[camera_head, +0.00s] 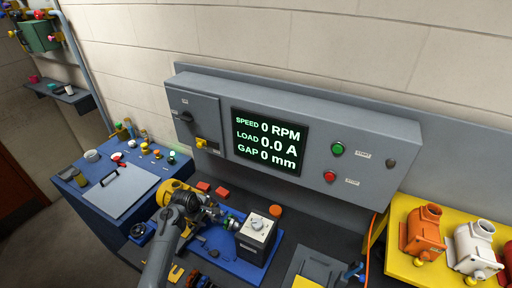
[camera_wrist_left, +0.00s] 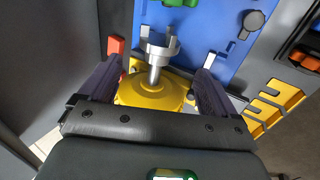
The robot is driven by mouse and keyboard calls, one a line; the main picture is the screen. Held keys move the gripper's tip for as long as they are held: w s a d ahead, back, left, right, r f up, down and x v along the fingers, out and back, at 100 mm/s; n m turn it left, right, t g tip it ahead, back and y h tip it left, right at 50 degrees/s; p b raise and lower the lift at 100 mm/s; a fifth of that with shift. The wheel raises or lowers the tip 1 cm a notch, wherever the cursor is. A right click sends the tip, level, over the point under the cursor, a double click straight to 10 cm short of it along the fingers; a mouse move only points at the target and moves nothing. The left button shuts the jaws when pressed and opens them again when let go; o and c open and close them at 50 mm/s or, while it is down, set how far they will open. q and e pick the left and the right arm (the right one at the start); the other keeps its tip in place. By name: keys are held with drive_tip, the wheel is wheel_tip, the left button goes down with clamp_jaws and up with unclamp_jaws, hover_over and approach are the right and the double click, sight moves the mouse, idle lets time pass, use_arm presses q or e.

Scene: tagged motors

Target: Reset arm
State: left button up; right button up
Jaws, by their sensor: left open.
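My left gripper (camera_head: 212,212) is over the blue baseplate (camera_head: 222,266) in the head view, beside a yellow motor (camera_head: 170,190). In the left wrist view, the two fingers of my left gripper (camera_wrist_left: 168,68) stand apart. The yellow motor (camera_wrist_left: 150,93) shows between and beyond them, with a silver shaft and jaw coupling (camera_wrist_left: 160,46) pointing away. The fingers do not visibly grip it; whether they touch it I cannot tell. A pale-topped box with a dial (camera_head: 257,226) stands right of the gripper. My right gripper is not in view.
A grey wall panel (camera_head: 215,100) with a screen (camera_head: 270,141) reading zero stands behind. Orange (camera_head: 423,232) and white (camera_head: 474,245) housings stand on a yellow shelf at right. Red blocks (camera_head: 221,192) lie behind the baseplate.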

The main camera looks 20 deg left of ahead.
use_arm(q)
drive_tip(key=s+d+r+m+p, duration=0.1)
drive_tip(key=s+d+r+m, duration=0.2)
drive_tip(key=s, duration=0.9)
drive_tip(key=s+d+r+m+g+p, duration=0.1)
drive_tip(key=s+d+r+m, duration=0.3)
drive_tip(key=s+d+m, duration=0.6)
drive_tip(key=s+d+r+m+p, duration=0.2)
drive_tip(key=s+d+r+m, duration=0.2)
drive_tip(key=s, duration=1)
drive_tip(key=d+m, duration=0.2)
drive_tip(key=d, duration=0.2)
drive_tip(key=shift+d+g+p, duration=0.2)
drive_tip(key=shift+g+p, duration=0.2)
drive_tip(key=shift+r, duration=0.1)
